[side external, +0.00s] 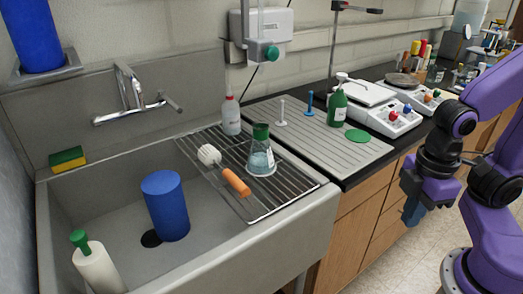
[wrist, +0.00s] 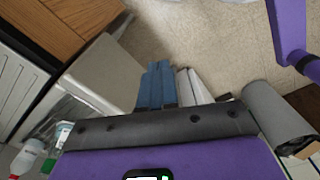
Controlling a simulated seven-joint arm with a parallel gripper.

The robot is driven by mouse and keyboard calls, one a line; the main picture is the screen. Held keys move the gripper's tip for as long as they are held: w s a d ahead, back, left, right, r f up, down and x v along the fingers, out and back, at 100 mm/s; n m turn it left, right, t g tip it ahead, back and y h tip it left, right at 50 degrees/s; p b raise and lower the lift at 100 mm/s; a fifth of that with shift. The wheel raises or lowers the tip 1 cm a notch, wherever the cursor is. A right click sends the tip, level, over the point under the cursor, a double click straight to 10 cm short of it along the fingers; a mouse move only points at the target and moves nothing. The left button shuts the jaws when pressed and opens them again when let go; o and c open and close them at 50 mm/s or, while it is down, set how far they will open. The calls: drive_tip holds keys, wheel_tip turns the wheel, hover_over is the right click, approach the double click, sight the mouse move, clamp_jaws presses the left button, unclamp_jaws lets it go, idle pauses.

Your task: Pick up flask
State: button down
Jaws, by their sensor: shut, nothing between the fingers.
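The flask (side external: 261,158) is a clear conical glass with a green stopper and pale blue liquid. It stands upright on the metal drying rack (side external: 292,189) over the right part of the sink. My gripper (side external: 412,216) is off to the right of the flask, beyond the sink's edge and in front of the wooden cabinets. In the wrist view its blue fingers (wrist: 158,84) are together and empty, above the floor. A green-topped item (wrist: 62,132) at the lower left of the wrist view is partly hidden, and I cannot tell if it is the flask.
A brush with an orange handle (side external: 236,182) lies on the rack, close to the flask's left. A white wash bottle (side external: 231,117) stands behind. A green bottle (side external: 337,108) and a green disc (side external: 358,136) are on the ridged drainboard (side external: 300,140). A blue cylinder (side external: 167,206) stands in the sink.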

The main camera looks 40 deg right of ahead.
drive_tip(key=shift+c, duration=0.9)
unclamp_jaws()
drive_tip(key=n+t+h, duration=0.5)
drive_tip(key=n+h, duration=0.5)
drive_tip(key=h, duration=0.3)
approach(256, 150)
drive_tip(key=x, duration=0.6)
drive_tip(key=shift+w+a+r, duration=0.1)
drive_tip(key=shift+w+r, duration=0.1)
drive_tip(key=shift+w, duration=0.1)
drive_tip(key=shift+s+x, duration=0.15)
drive_tip(key=shift+x, duration=1.2)
drive_tip(key=shift+s+x, duration=0.1)
drive_tip(key=shift+x, duration=1.3)
